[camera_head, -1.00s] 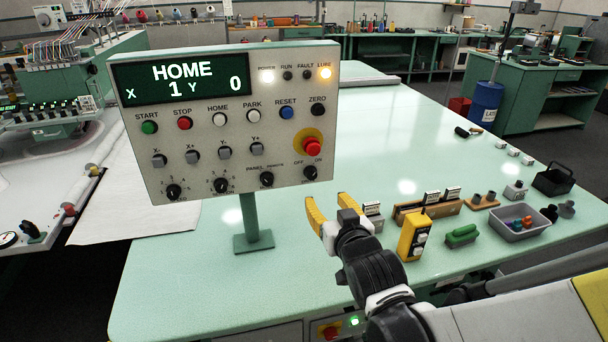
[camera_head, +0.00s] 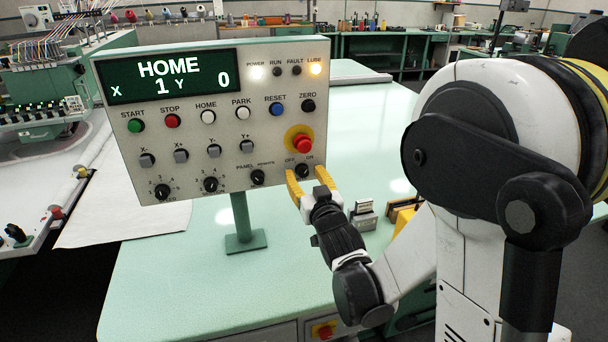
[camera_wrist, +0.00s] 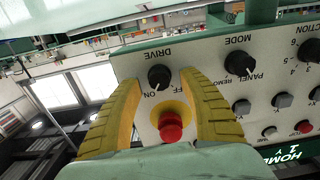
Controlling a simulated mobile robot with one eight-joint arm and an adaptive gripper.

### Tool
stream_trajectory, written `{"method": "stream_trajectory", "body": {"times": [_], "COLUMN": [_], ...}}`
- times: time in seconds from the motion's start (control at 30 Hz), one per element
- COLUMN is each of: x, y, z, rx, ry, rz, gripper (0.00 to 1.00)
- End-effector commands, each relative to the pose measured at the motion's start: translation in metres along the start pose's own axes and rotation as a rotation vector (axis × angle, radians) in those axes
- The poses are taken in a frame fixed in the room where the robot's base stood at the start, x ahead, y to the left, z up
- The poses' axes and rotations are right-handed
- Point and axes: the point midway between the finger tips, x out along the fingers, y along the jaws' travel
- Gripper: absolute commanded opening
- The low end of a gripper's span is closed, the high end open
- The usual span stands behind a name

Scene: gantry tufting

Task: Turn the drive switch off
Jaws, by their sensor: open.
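The drive switch (camera_head: 303,170) is a black rotary knob at the lower right of the control panel (camera_head: 228,120), below the red stop button. It also shows in the wrist view (camera_wrist: 160,76), where its pale mark appears to face ON. My gripper (camera_head: 306,178) has two yellow fingers, open and empty, reaching up to the panel's lower right corner. In the wrist view the fingertips (camera_wrist: 159,80) lie on either side of the knob with gaps. I cannot tell whether they touch the panel.
The red emergency button (camera_wrist: 171,126) on its yellow ring sits between the fingers in the wrist view, close to the knob. The panel/remote knob (camera_head: 257,177) is to the left. The display reads HOME, X 1, Y 0. The green table (camera_head: 270,285) below is clear near the post.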

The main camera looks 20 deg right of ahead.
Motion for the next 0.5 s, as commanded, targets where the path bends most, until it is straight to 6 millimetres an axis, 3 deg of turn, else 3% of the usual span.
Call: {"method": "stream_trajectory", "body": {"times": [0.33, 0.5], "x": [0.0046, 0.0045], "y": [0.0000, 0.0000], "z": [-0.0005, -0.0005], "rx": [0.000, 0.000], "ry": [0.000, 0.000], "rz": [0.000, 0.000], "gripper": [0.48, 0.00]}}
